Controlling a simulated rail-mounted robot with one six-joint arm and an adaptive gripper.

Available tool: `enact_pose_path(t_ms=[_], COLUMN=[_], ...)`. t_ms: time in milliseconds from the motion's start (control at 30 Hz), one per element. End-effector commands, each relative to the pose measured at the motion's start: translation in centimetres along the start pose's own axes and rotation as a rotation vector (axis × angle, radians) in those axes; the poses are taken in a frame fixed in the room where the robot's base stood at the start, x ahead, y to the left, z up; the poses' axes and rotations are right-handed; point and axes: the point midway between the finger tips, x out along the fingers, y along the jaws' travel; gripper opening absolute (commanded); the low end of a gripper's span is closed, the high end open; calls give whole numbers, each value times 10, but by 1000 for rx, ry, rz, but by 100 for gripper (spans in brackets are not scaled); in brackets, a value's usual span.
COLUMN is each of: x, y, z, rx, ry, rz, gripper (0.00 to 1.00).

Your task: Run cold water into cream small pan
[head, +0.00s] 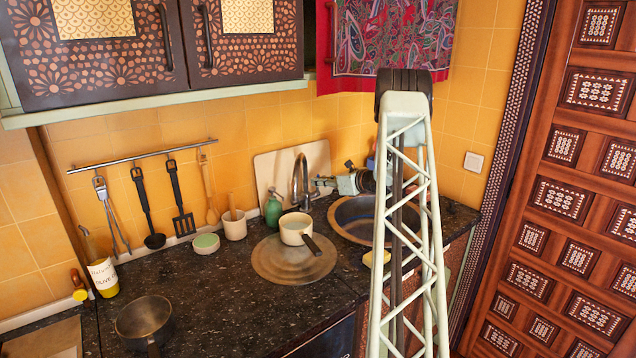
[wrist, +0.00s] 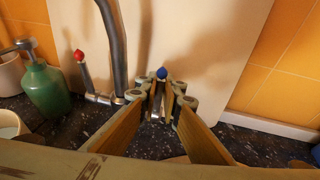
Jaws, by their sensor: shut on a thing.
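The cream small pan (head: 296,227) stands upright on the round metal drainboard (head: 262,262), left of the sink bowl (head: 345,231), with its dark handle pointing toward the front. The grey curved tap (head: 301,180) rises behind the pan. In the wrist view the tap neck (wrist: 113,50) has a red-tipped lever (wrist: 79,57) on its left. A blue-tipped lever (wrist: 162,73) is on its right. My gripper (wrist: 160,92) is shut on the blue-tipped lever, whose tip shows between the fingers. In the head view my gripper (head: 325,185) is small, right of the tap.
A green soap bottle (head: 273,211) stands left of the tap, also seen in the wrist view (wrist: 46,92). A pale board (head: 277,168) leans on the wall behind. A mortar (head: 233,225), green-topped dish (head: 206,243) and dark pan (head: 144,318) stand on the counter.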

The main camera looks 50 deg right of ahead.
Motion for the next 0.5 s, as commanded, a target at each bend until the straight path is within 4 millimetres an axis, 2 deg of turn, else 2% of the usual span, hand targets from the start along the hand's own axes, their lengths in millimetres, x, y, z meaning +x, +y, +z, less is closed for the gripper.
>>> enact_pose_path(t_ms=[33, 67, 200, 500], x=[0, 0, 0, 0], y=[0, 0, 0, 0], z=[0, 0, 0, 0], rx=[0, 0, 0, 0], ry=[0, 0, 0, -1], rz=[0, 0, 0, 0], gripper=[0, 8, 21, 21])
